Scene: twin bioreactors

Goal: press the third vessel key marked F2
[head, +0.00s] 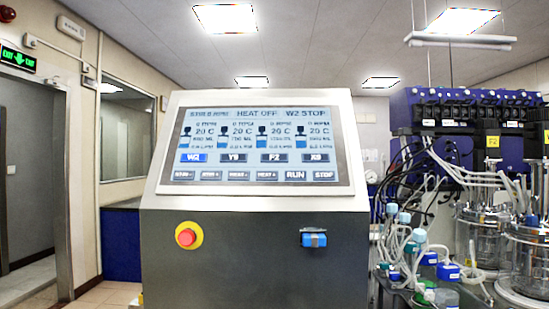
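A control console (255,245) stands straight ahead with a tilted touch screen (255,107). A row of vessel keys crosses the lower screen. The third key, F2 (274,157), is dark blue. The first key, W2 (193,157), is brighter blue. Keys Y9 (237,157) and X9 (316,157) are dark like F2. The top line seems to read HEAT OFF and W2 STOP. Neither of my grippers is in view, and nothing covers the screen.
Below the screen are a red stop button (187,236) on yellow and a blue latch-like part (314,239). Bioreactor glass vessels (482,237), tubing and bottles crowd the right. A yellow F2 label (492,141) hangs there. A doorway (28,180) is at left.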

